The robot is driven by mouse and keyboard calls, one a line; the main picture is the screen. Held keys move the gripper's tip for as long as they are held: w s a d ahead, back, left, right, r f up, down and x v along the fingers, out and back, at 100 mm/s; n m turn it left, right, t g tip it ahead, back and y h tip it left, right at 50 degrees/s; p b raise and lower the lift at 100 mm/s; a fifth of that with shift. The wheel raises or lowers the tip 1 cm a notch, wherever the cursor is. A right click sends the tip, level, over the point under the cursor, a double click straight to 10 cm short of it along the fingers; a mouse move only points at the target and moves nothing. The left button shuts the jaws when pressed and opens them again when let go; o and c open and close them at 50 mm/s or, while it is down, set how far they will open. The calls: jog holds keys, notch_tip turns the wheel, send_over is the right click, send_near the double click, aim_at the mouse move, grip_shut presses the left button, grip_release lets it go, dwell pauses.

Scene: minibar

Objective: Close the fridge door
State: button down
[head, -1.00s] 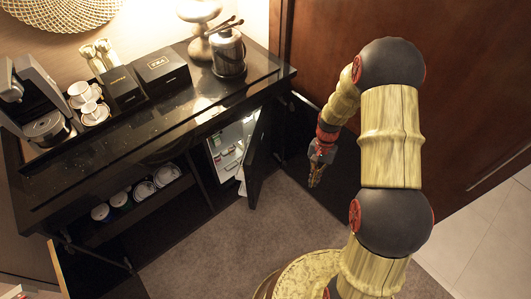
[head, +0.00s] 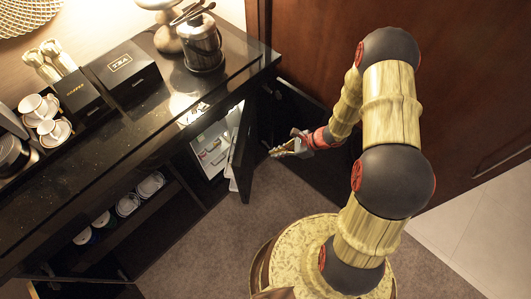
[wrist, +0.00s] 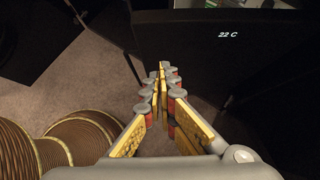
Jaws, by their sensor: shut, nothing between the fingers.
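The fridge door (head: 243,150) stands open, swung out from the black cabinet. Its dark outer face turns right, toward my gripper. The lit white fridge interior (head: 213,146) shows to the left of the door. My gripper (head: 274,152) is shut and empty, pointing left at the outer side of the door, with a small gap visible in the head view. In the wrist view the closed fingers (wrist: 160,72) point at a dark panel marked "22 C" (wrist: 190,45), which looks like the door's outer face. Contact cannot be told from the wrist view.
A dark cabinet door panel (head: 310,120) stands open behind and right of my gripper. The black counter (head: 140,120) carries boxes, cups and a metal bucket (head: 202,45). Carpet (head: 215,235) is clear in front.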

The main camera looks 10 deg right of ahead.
aim_at(240, 155)
jog(key=a+r+b+x, duration=0.2)
jog(key=b+x, duration=0.1)
jog(key=x, duration=0.9)
jog(key=shift+w, duration=0.3)
